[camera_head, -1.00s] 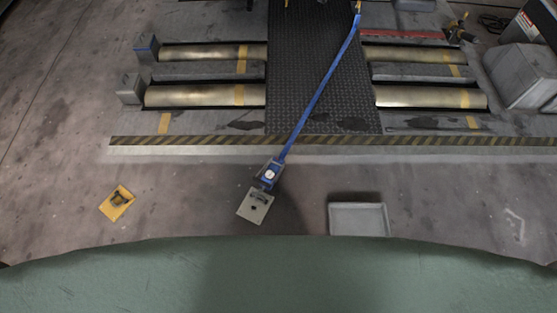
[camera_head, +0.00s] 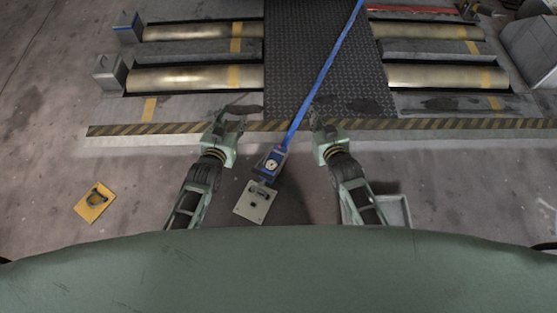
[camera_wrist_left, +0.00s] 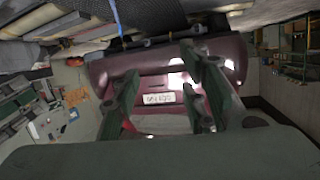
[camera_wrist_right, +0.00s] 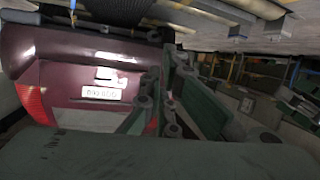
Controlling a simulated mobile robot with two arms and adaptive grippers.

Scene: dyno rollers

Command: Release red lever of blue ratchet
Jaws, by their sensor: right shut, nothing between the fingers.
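The blue ratchet (camera_head: 273,162) sits on the floor in the middle of the head view, between my two grippers. A blue strap (camera_head: 322,75) runs from it up and to the right over the dark tread plate. Its red lever is too small to tell apart. A grey-beige floor plate (camera_head: 250,208) lies just below the ratchet. My left gripper (camera_head: 230,120) is left of and above the ratchet, open and empty. My right gripper (camera_head: 316,119) is right of and above it, shut and empty. Neither touches the ratchet or strap.
Metal rollers (camera_head: 195,78) lie on both sides of the tread plate (camera_head: 300,70), behind a striped edge (camera_head: 130,129). A yellow floor plate (camera_head: 95,202) is at left. A grey tray (camera_head: 397,208) is partly behind my right arm. A dark red car (camera_wrist_right: 60,80) shows in both wrist views.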

